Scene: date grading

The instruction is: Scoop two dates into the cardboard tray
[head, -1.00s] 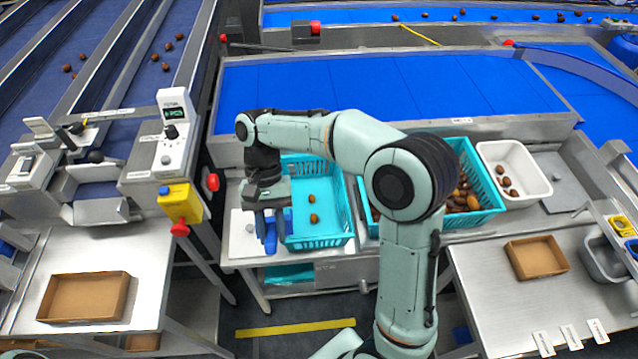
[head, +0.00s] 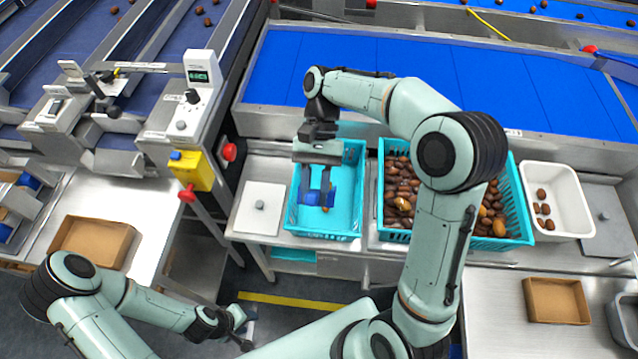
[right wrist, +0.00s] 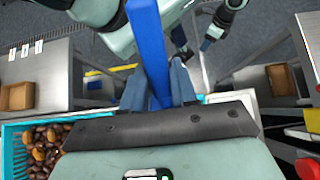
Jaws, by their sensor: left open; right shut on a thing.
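My right gripper (head: 318,190) is shut on a blue scoop (head: 312,198) inside the left turquoise crate (head: 353,180). One cardboard tray (head: 95,241) lies empty on the left table, another (head: 556,300) on the right table. My left gripper (head: 240,328) is open and empty, low in front of the work table.
A turquoise crate full of dates (head: 513,200) stands right of the scoop's crate, partly behind my right arm. A white tub (head: 570,222) holds a few dates. A white board (head: 259,208) lies left of the crate. A yellow control box (head: 190,170) juts out nearby.

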